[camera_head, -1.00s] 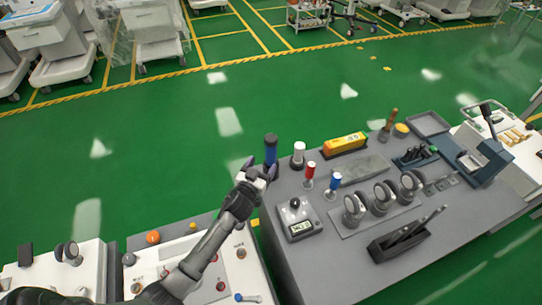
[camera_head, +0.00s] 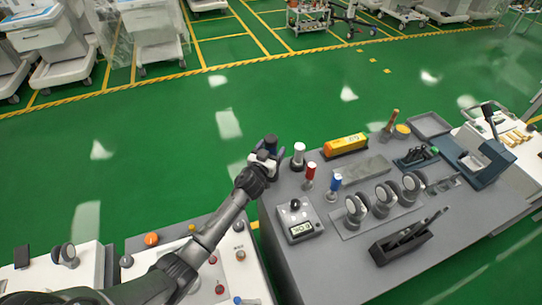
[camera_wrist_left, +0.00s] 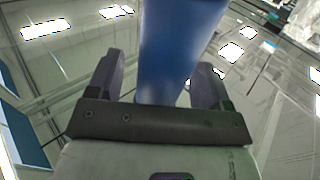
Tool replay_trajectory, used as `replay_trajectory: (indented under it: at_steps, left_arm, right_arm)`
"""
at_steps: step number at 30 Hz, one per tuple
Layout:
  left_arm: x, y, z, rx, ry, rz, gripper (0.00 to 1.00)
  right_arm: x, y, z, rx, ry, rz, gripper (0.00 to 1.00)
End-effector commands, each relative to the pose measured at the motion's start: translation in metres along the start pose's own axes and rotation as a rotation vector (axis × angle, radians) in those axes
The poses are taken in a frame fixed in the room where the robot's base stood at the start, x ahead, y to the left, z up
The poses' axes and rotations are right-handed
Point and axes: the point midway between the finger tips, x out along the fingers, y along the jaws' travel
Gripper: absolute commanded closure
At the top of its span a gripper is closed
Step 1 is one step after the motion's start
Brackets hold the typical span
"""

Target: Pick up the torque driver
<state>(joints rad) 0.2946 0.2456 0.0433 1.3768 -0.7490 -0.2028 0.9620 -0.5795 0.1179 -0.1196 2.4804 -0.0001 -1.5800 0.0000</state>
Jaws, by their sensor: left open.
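A thick dark blue upright cylinder (camera_head: 271,143) stands at the far left corner of the grey bench. I cannot tell for sure whether it is the torque driver. My left gripper (camera_head: 266,156) is open at this cylinder and hides its lower part. In the left wrist view the blue cylinder (camera_wrist_left: 180,45) stands between the two spread fingers of my left gripper (camera_wrist_left: 157,85), with a gap showing beside the left finger. A red-handled tool (camera_head: 311,171) and a blue-handled tool (camera_head: 335,182) stand upright to the right. My right gripper is not in view.
The grey bench (camera_head: 345,265) also holds a white-topped cylinder (camera_head: 299,152), a yellow-orange box (camera_head: 346,144), a small meter (camera_head: 298,222), several round gauges and a black holder (camera_head: 407,240). Green floor (camera_head: 130,180) lies open beyond the bench.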

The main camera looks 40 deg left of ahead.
Motion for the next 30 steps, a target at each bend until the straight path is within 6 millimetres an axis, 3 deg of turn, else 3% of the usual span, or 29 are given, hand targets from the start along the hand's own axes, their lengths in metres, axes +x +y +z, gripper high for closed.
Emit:
replay_trajectory:
  at_steps: [5, 22, 30]
  left_arm:
    - [-0.0002, -0.0002, -0.0001, 0.0, 0.0, 0.0, 0.29]
    - [-0.0004, -0.0001, 0.0001, 0.0, 0.0, 0.0, 0.83]
    - [0.0, -0.0002, -0.0042, -0.001, 0.003, 0.0, 0.85]
  right_arm:
    - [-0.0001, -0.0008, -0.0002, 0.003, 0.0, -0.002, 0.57]
    - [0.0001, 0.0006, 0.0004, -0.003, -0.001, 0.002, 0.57]
    - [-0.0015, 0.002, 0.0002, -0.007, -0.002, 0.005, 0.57]
